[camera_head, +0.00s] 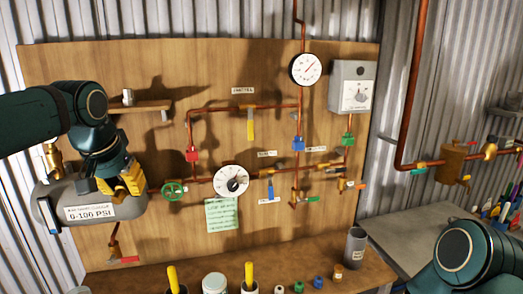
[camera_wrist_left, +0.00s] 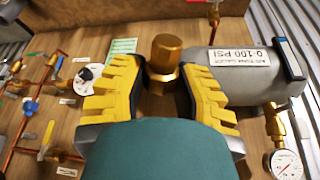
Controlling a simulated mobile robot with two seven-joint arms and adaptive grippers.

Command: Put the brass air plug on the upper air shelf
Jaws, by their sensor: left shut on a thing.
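My left gripper (camera_head: 124,182) is at the grey air tank (camera_head: 72,208) on the left of the board, its yellow fingers near the tank's right end. In the left wrist view, its fingers (camera_wrist_left: 160,82) are closed around the brass air plug (camera_wrist_left: 164,56), whose hexagonal head stands out between them. In the head view the plug is hidden by the gripper. I cannot tell whether the plug is clear of the tank. The upper air shelf (camera_head: 152,106) is a small wooden ledge above the gripper, partly behind my arm. My right gripper is out of view.
A small grey piece (camera_head: 128,97) stands on the shelf; its wood to the right is bare. A green handwheel (camera_head: 173,190), red pipework and a white dial (camera_head: 231,181) lie right of the gripper. A gauge (camera_wrist_left: 286,165) sits by the tank. Cups and small parts line the bench (camera_head: 130,279).

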